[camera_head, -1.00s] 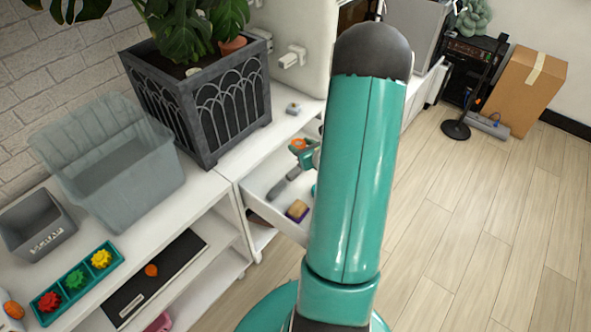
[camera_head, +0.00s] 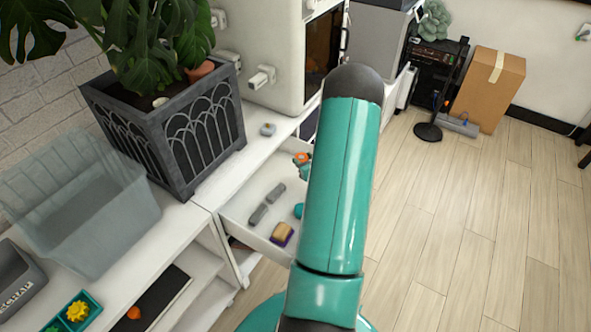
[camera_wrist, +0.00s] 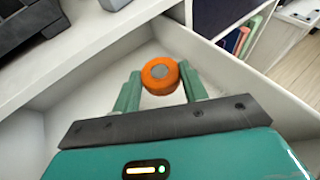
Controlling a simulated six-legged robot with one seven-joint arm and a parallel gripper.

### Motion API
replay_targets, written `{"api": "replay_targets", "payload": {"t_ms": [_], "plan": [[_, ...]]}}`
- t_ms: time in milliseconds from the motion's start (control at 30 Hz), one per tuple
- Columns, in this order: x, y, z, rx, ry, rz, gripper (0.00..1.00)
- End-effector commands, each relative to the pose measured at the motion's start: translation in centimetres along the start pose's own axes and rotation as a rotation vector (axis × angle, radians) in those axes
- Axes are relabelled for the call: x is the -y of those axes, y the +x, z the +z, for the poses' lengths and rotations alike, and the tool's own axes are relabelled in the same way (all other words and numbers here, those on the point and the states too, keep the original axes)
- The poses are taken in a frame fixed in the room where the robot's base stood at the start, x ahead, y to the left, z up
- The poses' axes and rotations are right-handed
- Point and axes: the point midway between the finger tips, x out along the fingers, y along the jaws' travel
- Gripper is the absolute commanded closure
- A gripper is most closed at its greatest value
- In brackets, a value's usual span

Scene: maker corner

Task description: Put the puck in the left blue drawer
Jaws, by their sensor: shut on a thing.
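The puck (camera_wrist: 160,86) is a short orange cylinder with a grey centre, seen in the wrist view between my gripper's two green fingers. My gripper (camera_wrist: 160,74) is shut on it, over the white inside of an open drawer (camera_wrist: 85,65). In the head view the puck (camera_head: 302,158) shows as a small orange spot at the far end of this open drawer (camera_head: 237,207). My arm hides most of my gripper and the drawer's right part there. I cannot make out a blue drawer front in either view.
The drawer holds grey pieces (camera_head: 266,205), a teal round thing (camera_head: 299,211) and a yellow and purple block (camera_head: 282,233). A planter (camera_head: 205,130) and a clear grey bin (camera_head: 120,235) stand on the white cabinet.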

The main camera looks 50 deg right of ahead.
Motion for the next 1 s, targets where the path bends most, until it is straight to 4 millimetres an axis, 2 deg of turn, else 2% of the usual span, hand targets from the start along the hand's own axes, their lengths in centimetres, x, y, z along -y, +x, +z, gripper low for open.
{"api": "replay_targets", "payload": {"t_ms": [100,200,433,600,1000], "plan": [[-0.6,2.6,-1.6,-0.003,0.002,0.003,0.83],[-0.7,4.1,-2.2,-0.001,0.001,0.002,0.83],[-1.0,6.0,-3.2,-0.002,0.002,0.001,0.83],[-1.0,6.8,-5.5,-0.003,0.002,0.001,0.83],[-1.0,7.0,-6.0,-0.002,0.001,0.001,0.83]]}}
